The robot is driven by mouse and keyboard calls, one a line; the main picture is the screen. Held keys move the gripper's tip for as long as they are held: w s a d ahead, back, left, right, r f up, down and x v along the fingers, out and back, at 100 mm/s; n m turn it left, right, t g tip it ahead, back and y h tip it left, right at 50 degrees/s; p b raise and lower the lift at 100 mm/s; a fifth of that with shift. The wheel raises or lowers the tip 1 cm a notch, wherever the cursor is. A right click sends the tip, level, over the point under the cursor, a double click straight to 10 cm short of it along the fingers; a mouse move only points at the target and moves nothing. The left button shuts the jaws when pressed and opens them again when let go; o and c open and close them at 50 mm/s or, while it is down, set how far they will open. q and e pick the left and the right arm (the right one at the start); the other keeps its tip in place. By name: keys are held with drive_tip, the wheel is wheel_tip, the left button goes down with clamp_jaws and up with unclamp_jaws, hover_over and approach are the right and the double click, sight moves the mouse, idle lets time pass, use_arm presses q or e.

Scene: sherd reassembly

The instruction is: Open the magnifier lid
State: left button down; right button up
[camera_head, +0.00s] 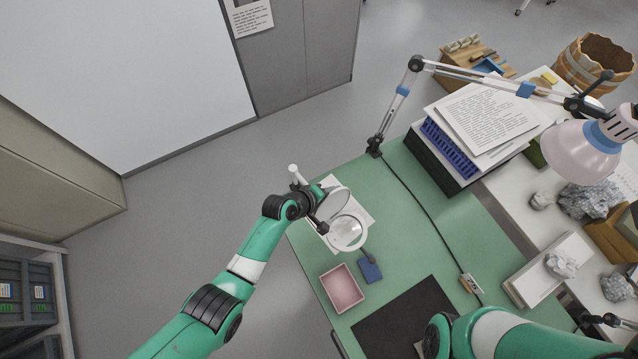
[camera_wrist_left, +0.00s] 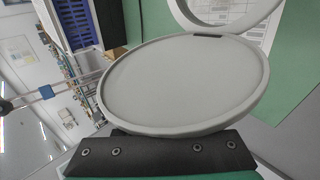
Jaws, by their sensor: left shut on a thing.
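The magnifier has a round white-rimmed lens (camera_head: 348,232) over a white sheet on the green work surface. Its lid (camera_head: 334,204) is a grey disc standing tilted up beside the lens ring, so the lens is uncovered. My left gripper (camera_head: 319,217) is at the lid's edge and shut on it. In the left wrist view the lid (camera_wrist_left: 185,85) fills the middle, with its lower edge at the dark gripper finger (camera_wrist_left: 165,152). The lens ring (camera_wrist_left: 228,18) shows behind it at the top. My right arm enters at the lower right; its gripper is out of view.
A pink tray (camera_head: 342,288), a small blue block (camera_head: 370,269) and a black mat (camera_head: 410,318) lie near the magnifier. A lamp (camera_head: 580,152) arches over papers (camera_head: 490,112). A cable (camera_head: 420,205) crosses the green surface, which has free room right of the magnifier.

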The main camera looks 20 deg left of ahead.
use_arm(q)
drive_tip(key=shift+s+a+f, duration=0.1)
drive_tip(key=shift+s+f, duration=0.05)
drive_tip(key=shift+f, duration=0.15)
use_arm(e)
drive_tip(key=shift+w+a, duration=0.1)
drive_tip(key=shift+a, duration=0.5)
use_arm(q)
drive_tip(key=c, duration=0.5)
unclamp_jaws()
drive_tip(key=shift+s, duration=0.1)
drive_tip(key=shift+r, duration=0.1)
drive_tip(key=p+v, duration=0.8)
drive_tip(key=v, duration=0.3)
drive_tip(key=shift+a+r+p, duration=0.15)
drive_tip(key=shift+r+p, duration=0.05)
drive_tip(key=shift+p, duration=0.15)
use_arm(e)
wheel_tip(320, 180, up, 8)
drive_tip(key=shift+r, duration=0.25)
